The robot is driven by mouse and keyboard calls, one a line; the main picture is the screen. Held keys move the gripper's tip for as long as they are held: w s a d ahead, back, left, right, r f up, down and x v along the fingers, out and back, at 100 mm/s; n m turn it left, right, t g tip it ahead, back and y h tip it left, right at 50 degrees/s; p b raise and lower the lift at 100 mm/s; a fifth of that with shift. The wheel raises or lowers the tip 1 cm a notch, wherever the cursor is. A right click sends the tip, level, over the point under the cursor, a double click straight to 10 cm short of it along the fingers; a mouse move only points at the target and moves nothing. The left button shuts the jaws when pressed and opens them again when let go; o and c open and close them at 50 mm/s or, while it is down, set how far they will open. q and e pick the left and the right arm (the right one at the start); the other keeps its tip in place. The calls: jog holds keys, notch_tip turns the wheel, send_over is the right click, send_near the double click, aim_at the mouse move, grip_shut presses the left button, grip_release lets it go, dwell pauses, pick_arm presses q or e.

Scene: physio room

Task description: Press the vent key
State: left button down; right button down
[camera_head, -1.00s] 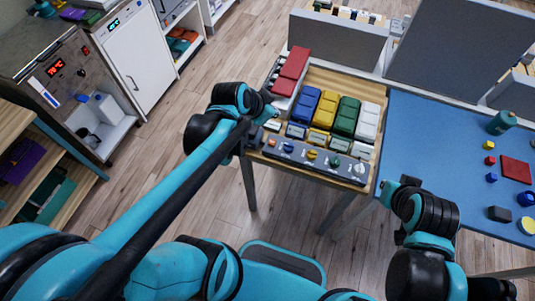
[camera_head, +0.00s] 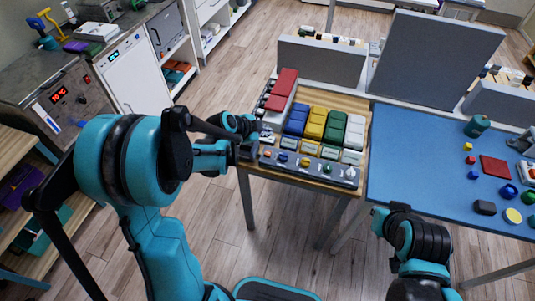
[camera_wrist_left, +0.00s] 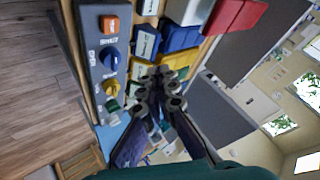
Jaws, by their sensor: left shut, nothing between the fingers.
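The grey control panel (camera_head: 316,169) lies along the front edge of the wooden table. It carries an orange square key (camera_head: 268,154) at its left end, then blue, yellow, green and white knobs. In the left wrist view the orange key (camera_wrist_left: 109,24) is at top left, with lettering too small to read surely. I cannot tell which control is the vent key. My left gripper (camera_head: 268,138) is at the panel's left end; in its wrist view its fingers (camera_wrist_left: 160,78) are shut and empty, over the bins beside the panel, apart from the orange key.
Blue, yellow, green and white bins (camera_head: 337,129) stand behind the panel, with red boxes (camera_head: 284,82) at their left. A blue table (camera_head: 405,145) with small blocks adjoins on the right. Grey partitions (camera_head: 335,65) rise behind. My right arm (camera_head: 415,240) is at lower right.

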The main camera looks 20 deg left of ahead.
aim_at(267, 154)
pick_arm(q)
jog(key=shift+f, duration=0.1)
notch_tip(267, 154, down, 9)
jog(key=b, duration=0.7)
jog(key=shift+r, duration=0.2)
dwell(1.0)
jog(key=shift+f+b, duration=0.4)
jog(key=shift+b, duration=0.1)
jog(key=shift+f+b, duration=0.5)
dwell(0.5)
jog(key=shift+r, duration=0.1)
jog(key=shift+r+p, duration=0.75)
jog(key=shift+r, duration=0.1)
